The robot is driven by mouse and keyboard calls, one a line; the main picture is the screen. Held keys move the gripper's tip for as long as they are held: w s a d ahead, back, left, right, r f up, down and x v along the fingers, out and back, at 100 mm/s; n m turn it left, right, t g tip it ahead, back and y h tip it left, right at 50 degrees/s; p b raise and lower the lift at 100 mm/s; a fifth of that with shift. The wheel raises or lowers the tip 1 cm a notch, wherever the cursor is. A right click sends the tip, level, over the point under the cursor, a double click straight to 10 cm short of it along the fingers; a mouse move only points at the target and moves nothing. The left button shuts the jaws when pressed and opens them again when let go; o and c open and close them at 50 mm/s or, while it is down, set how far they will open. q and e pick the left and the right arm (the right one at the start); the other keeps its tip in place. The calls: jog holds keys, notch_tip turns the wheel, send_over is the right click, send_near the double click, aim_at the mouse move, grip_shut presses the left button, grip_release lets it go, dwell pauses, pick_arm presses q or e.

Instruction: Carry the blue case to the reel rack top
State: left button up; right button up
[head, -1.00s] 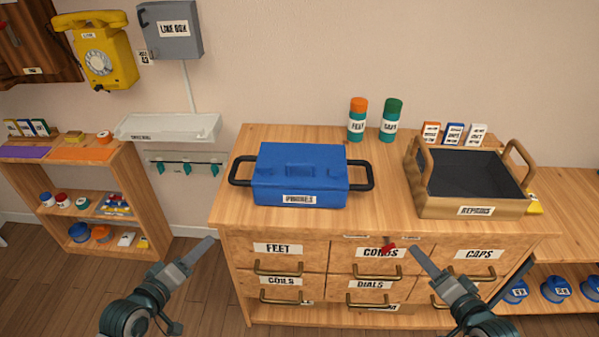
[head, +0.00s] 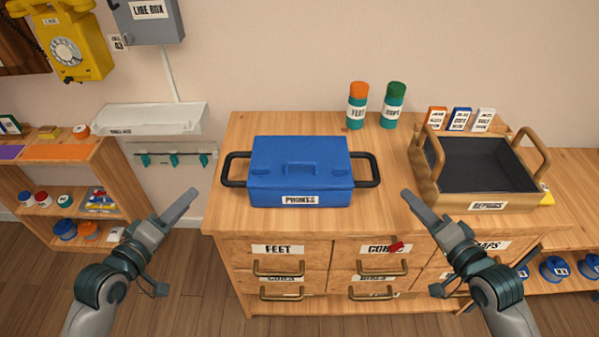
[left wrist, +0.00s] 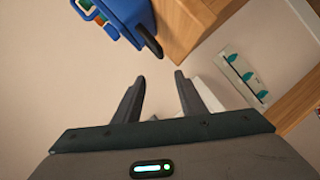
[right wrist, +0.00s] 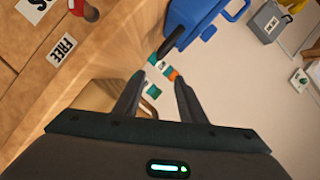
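The blue case (head: 300,165), labelled PHONES, sits lid closed on the wooden drawer cabinet, with a black handle on each side. It also shows in the left wrist view (left wrist: 130,14) and the right wrist view (right wrist: 194,12). My left gripper (head: 192,196) is open and empty, left of the case's left handle and apart from it. My right gripper (head: 408,197) is open and empty, right of the right handle and apart from it.
An open tray (head: 487,208) with tall handles stands on the cabinet between the case and the rack. Two bottles (head: 357,106) and several small boxes (head: 459,119) stand behind. A low shelf (head: 95,150) and a white wall tray (head: 150,119) are at left.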

pick_arm(q)
jog(key=shift+w+f, duration=0.1)
jog(key=shift+w, duration=0.05)
pick_arm(e)
jog(key=shift+w+f, duration=0.1)
jog(key=shift+w, duration=0.05)
